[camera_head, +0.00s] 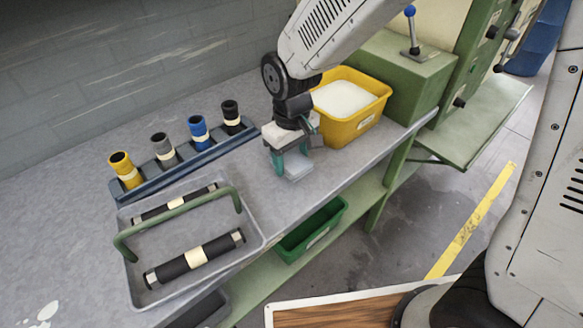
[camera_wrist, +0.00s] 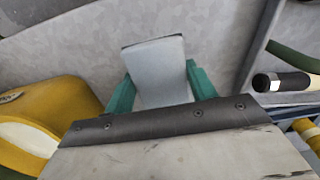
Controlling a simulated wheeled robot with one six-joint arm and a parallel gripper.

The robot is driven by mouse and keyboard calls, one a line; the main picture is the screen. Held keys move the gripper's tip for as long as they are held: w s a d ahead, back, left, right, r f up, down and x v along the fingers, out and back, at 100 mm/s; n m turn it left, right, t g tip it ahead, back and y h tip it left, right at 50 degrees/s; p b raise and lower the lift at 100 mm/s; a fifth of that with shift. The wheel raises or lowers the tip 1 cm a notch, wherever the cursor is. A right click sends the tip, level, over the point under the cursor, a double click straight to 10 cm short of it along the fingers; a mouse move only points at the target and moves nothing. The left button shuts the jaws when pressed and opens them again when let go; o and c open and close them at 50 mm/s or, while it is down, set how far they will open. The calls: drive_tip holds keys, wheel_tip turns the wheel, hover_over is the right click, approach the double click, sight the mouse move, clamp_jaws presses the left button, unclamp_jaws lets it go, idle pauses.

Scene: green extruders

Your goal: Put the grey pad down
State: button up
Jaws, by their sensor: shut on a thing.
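The grey pad (camera_head: 297,166) is a light grey flat block at the lower end of my gripper (camera_head: 291,163), over the grey bench between the tray and the yellow bin. In the wrist view the pad (camera_wrist: 158,72) sits between the two green fingers of my gripper (camera_wrist: 160,90), which are shut on it. The pad's far end sticks out beyond the fingertips. Its near end is hidden behind the gripper body. I cannot tell whether its underside touches the bench top (camera_head: 227,180) or hangs just above it.
A yellow bin (camera_head: 352,124) of white material stands close behind my gripper. A metal tray (camera_head: 197,285) with black rollers and a green handle lies at left. A blue rack (camera_head: 158,179) holds several coloured cylinders. A green bin (camera_head: 312,229) sits on the shelf below.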

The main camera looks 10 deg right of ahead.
drive_tip(key=shift+f, duration=2.15)
drive_tip(key=shift+s+f, duration=0.1)
drive_tip(key=shift+f, duration=0.2)
drive_tip(key=o, duration=1.2)
drive_tip(key=shift+d+f, duration=0.1)
drive_tip(key=shift+s, duration=0.1)
